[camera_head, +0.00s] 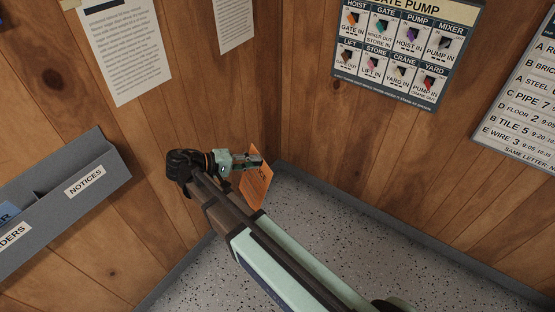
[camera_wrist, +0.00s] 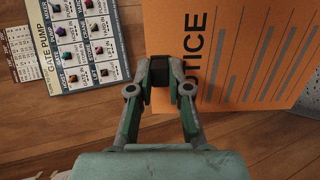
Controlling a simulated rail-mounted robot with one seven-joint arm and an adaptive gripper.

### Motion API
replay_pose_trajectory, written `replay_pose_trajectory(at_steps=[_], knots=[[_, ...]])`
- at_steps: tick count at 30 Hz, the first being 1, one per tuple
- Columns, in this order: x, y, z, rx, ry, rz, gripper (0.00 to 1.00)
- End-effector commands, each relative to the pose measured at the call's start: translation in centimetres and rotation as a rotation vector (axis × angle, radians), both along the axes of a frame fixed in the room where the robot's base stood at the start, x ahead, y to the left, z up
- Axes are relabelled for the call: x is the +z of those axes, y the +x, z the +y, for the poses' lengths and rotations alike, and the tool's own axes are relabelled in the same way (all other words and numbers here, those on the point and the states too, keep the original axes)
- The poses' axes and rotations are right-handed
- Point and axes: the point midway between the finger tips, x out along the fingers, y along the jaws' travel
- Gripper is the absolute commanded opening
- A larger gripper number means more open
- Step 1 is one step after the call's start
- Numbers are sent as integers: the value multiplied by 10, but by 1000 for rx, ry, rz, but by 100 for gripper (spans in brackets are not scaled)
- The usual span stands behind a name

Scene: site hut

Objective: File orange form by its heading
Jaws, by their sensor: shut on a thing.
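The orange form (camera_head: 256,188) is in my gripper (camera_head: 258,160), held in the air near the corner of the hut. In the wrist view the orange form (camera_wrist: 235,60) shows a heading with the letters "TICE"; its start is hidden behind my gripper (camera_wrist: 158,75). Grey lines run across the sheet. My gripper is shut on the form's edge. A grey wall rack (camera_head: 95,205) hangs at the left, apart from the form. Its pocket labels read "NOTICES" (camera_head: 85,182) and, partly cut off, "DERS" (camera_head: 14,238).
A blue item (camera_head: 8,213) sits in the rack. Printed sheets (camera_head: 125,50) hang on the left wall. The speckled floor (camera_head: 330,240) is clear.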

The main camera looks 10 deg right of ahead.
Motion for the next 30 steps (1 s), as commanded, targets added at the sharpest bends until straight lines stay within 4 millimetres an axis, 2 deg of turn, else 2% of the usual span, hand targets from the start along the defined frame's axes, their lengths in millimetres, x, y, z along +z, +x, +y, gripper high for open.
replay_pose_trajectory(at_steps=[1, 8, 17, 24, 30], knots=[[8, -3, 21, 61, -10, -6, 0], [39, -13, 106, 372, -53, -35, 0], [96, -29, 217, 861, -87, -92, 0], [154, -48, 298, 1266, -96, -154, 0], [210, -70, 356, 1590, -91, -218, 0]])
